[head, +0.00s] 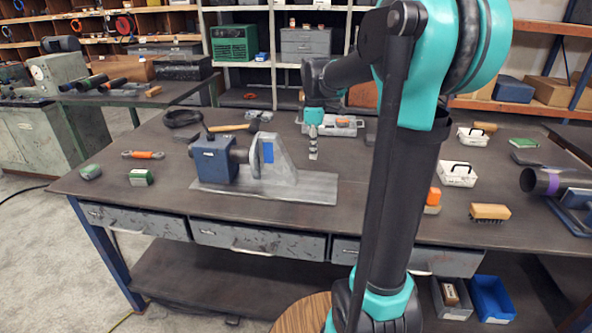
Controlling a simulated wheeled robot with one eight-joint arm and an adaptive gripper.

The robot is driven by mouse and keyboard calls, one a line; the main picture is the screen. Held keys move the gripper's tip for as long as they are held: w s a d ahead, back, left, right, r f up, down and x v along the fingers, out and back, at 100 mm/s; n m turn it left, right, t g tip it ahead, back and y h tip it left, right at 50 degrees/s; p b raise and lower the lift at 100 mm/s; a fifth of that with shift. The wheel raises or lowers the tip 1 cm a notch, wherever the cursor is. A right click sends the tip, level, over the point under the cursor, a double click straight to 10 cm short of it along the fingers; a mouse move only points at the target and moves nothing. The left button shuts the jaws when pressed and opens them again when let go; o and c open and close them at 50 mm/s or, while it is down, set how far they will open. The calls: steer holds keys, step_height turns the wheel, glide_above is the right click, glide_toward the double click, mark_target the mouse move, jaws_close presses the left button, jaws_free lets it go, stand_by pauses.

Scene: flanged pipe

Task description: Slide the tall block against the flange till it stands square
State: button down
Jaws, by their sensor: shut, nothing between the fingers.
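A tall, light grey block (280,161) with a sloping right edge and a blue patch stands on a grey metal plate (310,190). Its left side is close to the round flange (255,158) of a short dark pipe; I cannot tell whether they touch all along. The pipe's other end sits in a blue holder (212,160) on the plate's left part. My gripper (313,156) points down, shut and empty, to the right of the tall block and apart from it in the picture. Its height above the table is unclear.
A grey toolbox (332,125) stands behind my gripper. A wood-handled tool (230,128) lies behind the holder. White baskets (458,174), a brush (490,212) and a dark cylinder on a blue stand (555,182) are at the right. My arm hides the table's middle right.

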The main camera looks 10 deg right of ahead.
mark_target(296, 175)
step_height(296, 175, down, 10)
steer(key=shift+s+f, duration=0.1)
steer(key=shift+f, duration=0.1)
steer(key=a, duration=0.1)
steer(key=w+a, duration=0.1)
steer(key=shift+a+r, duration=0.15)
steer(key=shift+a, duration=0.15)
steer(key=shift+w+a, duration=0.15)
steer(key=shift+a, duration=0.4)
steer(key=shift+a, duration=0.1)
steer(key=shift+w+a, duration=0.35)
steer(key=shift+a, duration=0.35)
